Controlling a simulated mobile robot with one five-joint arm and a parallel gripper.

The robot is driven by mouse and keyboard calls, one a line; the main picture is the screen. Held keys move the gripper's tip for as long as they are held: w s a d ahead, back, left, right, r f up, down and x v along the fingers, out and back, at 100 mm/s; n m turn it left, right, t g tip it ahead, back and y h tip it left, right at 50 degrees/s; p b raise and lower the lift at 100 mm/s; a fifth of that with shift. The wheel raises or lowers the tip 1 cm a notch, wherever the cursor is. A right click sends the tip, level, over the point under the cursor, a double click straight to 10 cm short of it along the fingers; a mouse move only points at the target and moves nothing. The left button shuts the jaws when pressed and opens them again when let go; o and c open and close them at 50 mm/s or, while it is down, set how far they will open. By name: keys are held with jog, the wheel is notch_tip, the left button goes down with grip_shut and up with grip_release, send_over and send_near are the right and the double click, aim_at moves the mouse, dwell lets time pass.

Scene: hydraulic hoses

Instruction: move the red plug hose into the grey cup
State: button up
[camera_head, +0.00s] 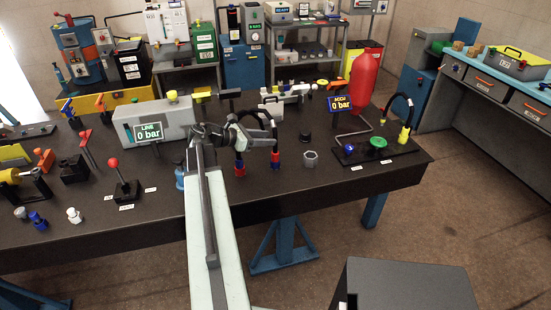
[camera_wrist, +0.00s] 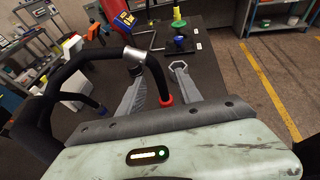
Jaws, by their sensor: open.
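My gripper (camera_head: 262,140) is open above the bench, its fingers pointing right. In the wrist view, the two grey fingers (camera_wrist: 158,85) are spread, with a black hose (camera_wrist: 158,76) passing between them. The hose has a silver collar near its bend and a red plug end (camera_wrist: 166,101) low between the fingers. The grey cup (camera_head: 310,159) stands on the bench right of my gripper. It appears as a hexagonal ring (camera_wrist: 178,65) beside the right fingertip.
A small black cup (camera_head: 305,137) stands behind the grey cup. A black board (camera_head: 375,153) with a green round part and a yellow-plug hose lies to the right, below a red cylinder (camera_head: 364,80). Another hose with a blue end (camera_wrist: 101,110) lies left in the wrist view.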

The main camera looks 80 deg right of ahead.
aim_at(276, 152)
jog(key=b+x, duration=0.1)
jog(key=x, duration=0.3)
jog(key=shift+s+d+f, duration=0.15)
jog(key=shift+d, duration=0.1)
grip_shut()
dwell(1.0)
